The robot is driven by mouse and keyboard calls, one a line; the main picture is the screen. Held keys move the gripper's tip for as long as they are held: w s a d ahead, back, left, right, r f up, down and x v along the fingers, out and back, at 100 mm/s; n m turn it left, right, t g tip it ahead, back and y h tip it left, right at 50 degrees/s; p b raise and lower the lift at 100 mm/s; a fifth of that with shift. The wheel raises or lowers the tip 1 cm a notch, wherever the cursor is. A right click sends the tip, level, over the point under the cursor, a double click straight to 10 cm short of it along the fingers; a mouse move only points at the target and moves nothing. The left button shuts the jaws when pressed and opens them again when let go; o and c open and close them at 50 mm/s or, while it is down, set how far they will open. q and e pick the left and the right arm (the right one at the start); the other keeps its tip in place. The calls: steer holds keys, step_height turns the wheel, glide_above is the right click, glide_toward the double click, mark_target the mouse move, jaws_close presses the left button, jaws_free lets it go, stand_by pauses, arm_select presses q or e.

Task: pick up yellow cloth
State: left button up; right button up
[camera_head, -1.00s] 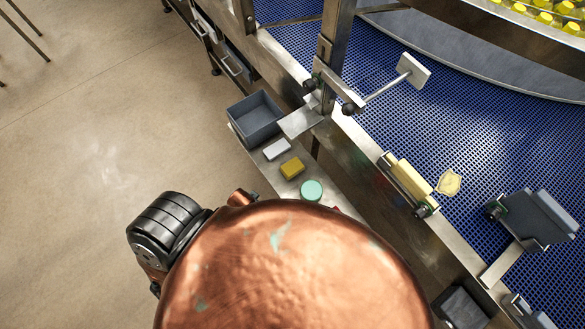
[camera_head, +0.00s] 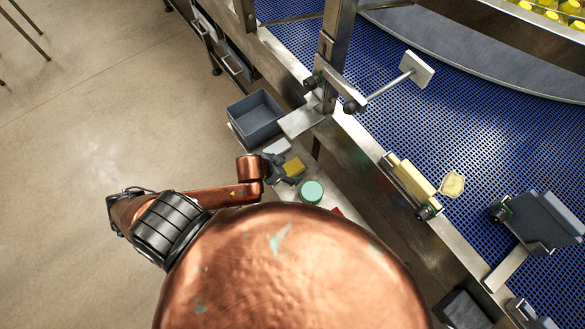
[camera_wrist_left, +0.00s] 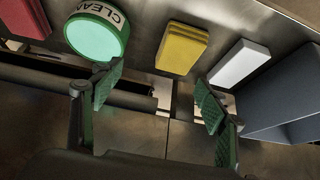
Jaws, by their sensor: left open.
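The yellow cloth (camera_head: 295,167) is a small folded stack on a narrow metal shelf beside the conveyor. In the left wrist view the yellow cloth (camera_wrist_left: 183,48) lies flat just beyond the fingertips, between a white block and a round green-lidded tin. My left gripper (camera_head: 281,171) is at the near-left edge of the cloth and partly covers it in the head view. In the wrist view the left gripper's (camera_wrist_left: 157,93) two green-padded fingers are spread apart with nothing between them. My right gripper is not in view.
On the shelf are the white block (camera_head: 277,148), the green-lidded tin (camera_head: 312,191) and a grey open bin (camera_head: 256,117). The wrist view also shows a red item (camera_wrist_left: 24,17). The blue conveyor (camera_head: 380,135) runs alongside. Open floor (camera_head: 100,130) lies at left.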

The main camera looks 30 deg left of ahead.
mark_target(292, 167)
arm_select(q)
steer(key=shift+w+a+f, duration=0.1)
steer(key=shift+a+f, duration=0.1)
steer(key=shift+a, duration=0.45)
steer(key=shift+g, duration=0.3)
steer(key=x, duration=0.2)
steer(key=a+b+x, duration=0.1)
steer(key=x, duration=0.2)
steer(key=b+x, duration=0.1)
steer(key=x, duration=0.1)
steer(key=shift+w+a+f, duration=0.25)
steer(key=shift+a+f, duration=0.05)
steer(key=shift+f, duration=0.15)
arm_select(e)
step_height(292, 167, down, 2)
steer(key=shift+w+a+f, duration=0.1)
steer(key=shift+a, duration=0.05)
arm_select(q)
steer(key=c, duration=1.2)
steer(key=shift+r, duration=0.15)
